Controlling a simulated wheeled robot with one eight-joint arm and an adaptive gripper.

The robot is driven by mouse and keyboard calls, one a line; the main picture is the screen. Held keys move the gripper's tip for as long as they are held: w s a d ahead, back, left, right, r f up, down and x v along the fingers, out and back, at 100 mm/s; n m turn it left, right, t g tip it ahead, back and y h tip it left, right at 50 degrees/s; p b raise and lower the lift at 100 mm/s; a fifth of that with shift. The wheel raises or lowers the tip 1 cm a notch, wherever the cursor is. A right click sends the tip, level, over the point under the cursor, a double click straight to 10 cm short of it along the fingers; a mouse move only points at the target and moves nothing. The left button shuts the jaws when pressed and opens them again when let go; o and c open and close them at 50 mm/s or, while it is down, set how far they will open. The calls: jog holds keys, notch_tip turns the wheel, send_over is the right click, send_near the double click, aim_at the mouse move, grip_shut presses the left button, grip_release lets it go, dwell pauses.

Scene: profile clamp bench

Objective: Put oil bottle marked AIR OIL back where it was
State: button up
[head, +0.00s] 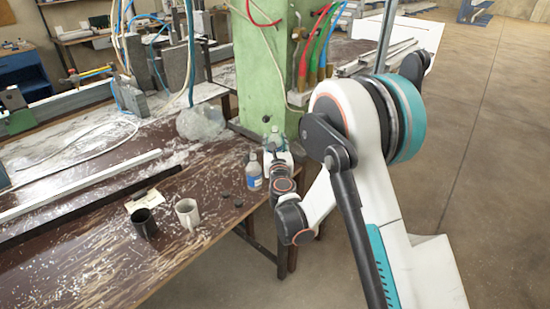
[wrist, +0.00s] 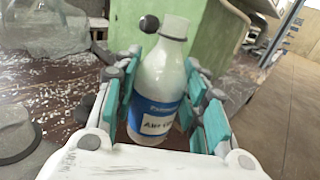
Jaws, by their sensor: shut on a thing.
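The oil bottle (wrist: 158,95) is pale and translucent, with a blue and white label that reads AIR and a partly legible second word. In the wrist view it stands between the teal finger pads of my gripper (wrist: 160,105), which is shut on it. In the head view my gripper (head: 274,150) is at the bench's right edge, by the foot of the green column, with the top of the held bottle (head: 274,136) showing beyond it. Whether its base touches the bench is hidden. A second bottle with a blue label (head: 254,171) stands on the bench just left of my gripper.
A white mug (head: 187,214) and a black mug (head: 143,223) stand nearer on the bench (head: 185,260), with small dark discs (head: 238,203) between mugs and bottle. A clear plastic bag (head: 202,122) lies left of the green column (head: 262,65). Open floor lies right.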

jog(key=shift+f+b, duration=0.75)
jog(key=shift+f, duration=1.5)
jog(key=o, duration=0.8)
jog(key=shift+f, duration=0.1)
jog(key=shift+r, duration=0.2)
